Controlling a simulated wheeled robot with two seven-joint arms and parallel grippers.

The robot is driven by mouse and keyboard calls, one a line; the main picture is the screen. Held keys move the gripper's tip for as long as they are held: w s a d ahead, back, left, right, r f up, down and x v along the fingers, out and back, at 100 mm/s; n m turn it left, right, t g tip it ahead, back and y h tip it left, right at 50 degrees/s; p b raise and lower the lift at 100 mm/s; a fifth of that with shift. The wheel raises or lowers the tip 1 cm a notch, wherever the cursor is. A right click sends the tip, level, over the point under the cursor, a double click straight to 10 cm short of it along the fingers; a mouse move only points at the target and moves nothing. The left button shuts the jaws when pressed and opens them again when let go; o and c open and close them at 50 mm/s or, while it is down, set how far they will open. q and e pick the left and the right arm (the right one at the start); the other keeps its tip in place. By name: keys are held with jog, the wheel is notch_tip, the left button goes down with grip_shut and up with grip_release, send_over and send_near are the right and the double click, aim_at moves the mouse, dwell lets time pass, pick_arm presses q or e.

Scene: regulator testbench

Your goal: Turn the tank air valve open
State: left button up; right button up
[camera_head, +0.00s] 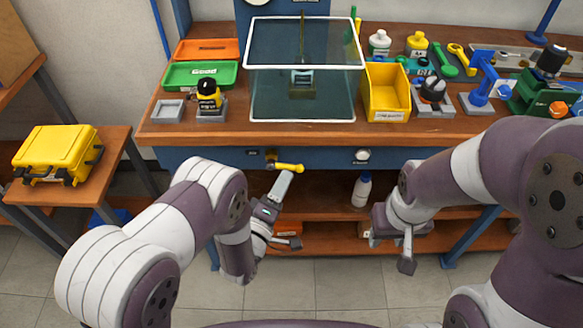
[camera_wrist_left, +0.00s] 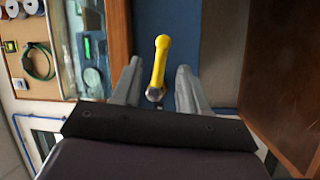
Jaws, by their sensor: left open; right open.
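The tank air valve has a yellow lever handle (camera_head: 288,168) on the blue front panel of the bench, below the tabletop edge. In the head view the handle lies roughly sideways, pointing right from its brass body (camera_head: 271,160). My left gripper (camera_head: 284,180) is just below the handle. In the left wrist view the yellow handle (camera_wrist_left: 161,62) appears between the two open fingers of my left gripper (camera_wrist_left: 158,82), with space on both sides. My right gripper (camera_head: 407,262) is low at the right, in front of the lower shelf, away from the valve; its finger gap is hard to see.
A clear tank (camera_head: 303,100) stands on the bench above the valve. A round gauge or knob (camera_head: 362,156) is on the panel to the right. A white bottle (camera_head: 362,190) stands on the shelf below. A yellow case (camera_head: 58,150) sits on a side table at left.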

aim_at(291, 165)
pick_arm(q)
jog(key=x, duration=0.5)
jog(key=shift+w+d, duration=0.1)
jog(key=shift+w, duration=0.3)
grip_shut()
